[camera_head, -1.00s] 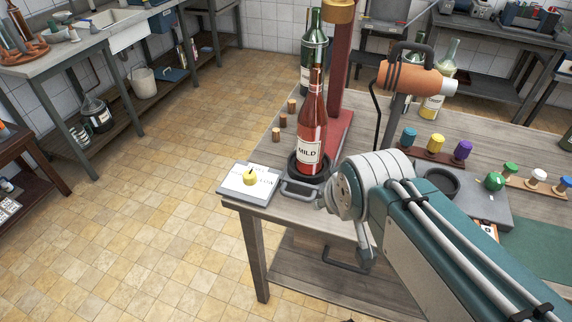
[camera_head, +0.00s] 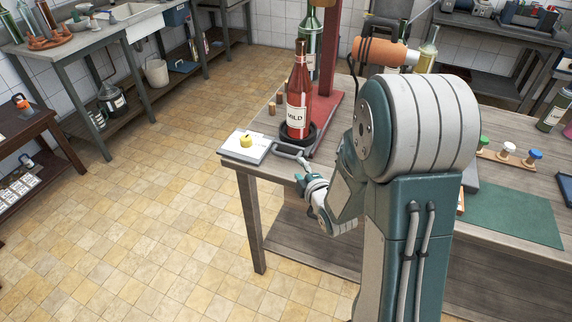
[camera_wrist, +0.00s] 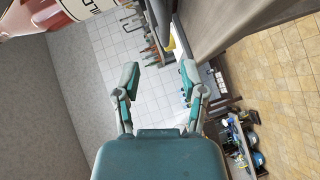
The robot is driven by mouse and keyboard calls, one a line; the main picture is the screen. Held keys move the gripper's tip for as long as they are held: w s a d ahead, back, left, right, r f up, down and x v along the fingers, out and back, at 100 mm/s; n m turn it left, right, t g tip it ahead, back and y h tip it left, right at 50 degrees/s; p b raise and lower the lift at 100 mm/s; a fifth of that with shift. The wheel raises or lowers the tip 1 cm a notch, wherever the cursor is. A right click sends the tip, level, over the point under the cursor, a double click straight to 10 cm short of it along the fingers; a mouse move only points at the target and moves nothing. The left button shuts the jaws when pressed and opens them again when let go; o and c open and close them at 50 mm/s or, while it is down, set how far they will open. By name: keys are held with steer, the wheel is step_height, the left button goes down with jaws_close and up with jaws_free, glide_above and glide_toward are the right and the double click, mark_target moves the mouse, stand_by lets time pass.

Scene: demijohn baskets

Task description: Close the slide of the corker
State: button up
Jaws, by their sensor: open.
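The corker has a red post (camera_head: 328,50) on a red base at the table's left end. Its slide shows as a black cup (camera_head: 299,139) with a grey handle (camera_head: 290,151) reaching towards the table's front edge. A red bottle labelled MILD (camera_head: 299,95) stands upright in the cup. My gripper (camera_head: 300,180) is just below and in front of the handle, near the table edge; contact cannot be told. In the wrist view my gripper (camera_wrist: 158,76) has its fingers apart with nothing between them. The bottle (camera_wrist: 55,14) shows there at the upper left.
A grey-white panel with a yellow knob (camera_head: 246,142) lies at the table corner, left of the cup. An orange cylinder (camera_head: 385,51) is behind my arm. A green mat (camera_head: 510,215) lies to the right. The tiled floor left of the table is clear.

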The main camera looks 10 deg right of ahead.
mark_target(284, 155)
steer(key=shift+n+t+y, duration=0.3)
steer(key=shift+n+t, duration=0.1)
steer(key=shift+n, duration=0.2)
steer(key=x, duration=0.6)
steer(key=f+x, duration=0.1)
steer(key=x, duration=0.3)
steer(key=shift+s+a+f, duration=0.1)
steer(key=shift+s+a, duration=0.05)
steer(key=shift+a, duration=0.15)
jaws_close()
